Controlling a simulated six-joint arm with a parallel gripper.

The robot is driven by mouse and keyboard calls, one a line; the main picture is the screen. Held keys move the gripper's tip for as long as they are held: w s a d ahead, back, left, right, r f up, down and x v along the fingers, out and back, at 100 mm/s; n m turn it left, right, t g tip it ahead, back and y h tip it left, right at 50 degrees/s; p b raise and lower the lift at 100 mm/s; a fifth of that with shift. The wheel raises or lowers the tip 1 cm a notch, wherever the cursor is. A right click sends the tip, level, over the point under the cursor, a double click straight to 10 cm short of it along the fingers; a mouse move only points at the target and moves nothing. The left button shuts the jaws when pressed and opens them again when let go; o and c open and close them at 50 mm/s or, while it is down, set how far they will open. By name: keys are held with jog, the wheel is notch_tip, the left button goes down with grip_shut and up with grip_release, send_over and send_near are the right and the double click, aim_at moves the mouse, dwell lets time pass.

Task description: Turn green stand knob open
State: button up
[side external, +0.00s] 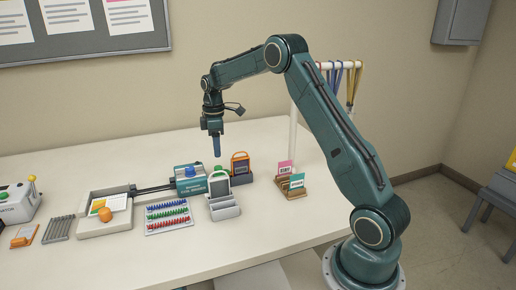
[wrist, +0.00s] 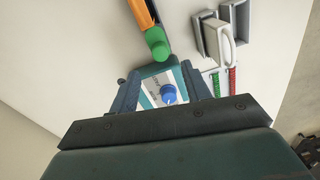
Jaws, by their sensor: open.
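The green knob (side external: 218,169) shows just above the top of a white-framed stand, its lower part hidden. My gripper (side external: 217,147) points straight down above the green knob in the side view, with a small gap. In the wrist view my gripper (wrist: 163,78) is open, its two teal fingers apart with nothing held. A blue knob (wrist: 168,94) on the laminator shows between the fingers, lower down.
The teal laminator (side external: 190,186) with its blue knob stands to the left. The white-framed stand (side external: 221,204) is close in front, and the orange-framed stand (side external: 240,155) close to the right. A rack of coloured combs (side external: 168,218) and a card holder (side external: 291,190) are nearby.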

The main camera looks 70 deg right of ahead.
aim_at(218, 167)
notch_tip(218, 167, down, 8)
jog(key=shift+a+r, duration=0.1)
jog(key=shift+r, duration=0.15)
jog(key=c, duration=1)
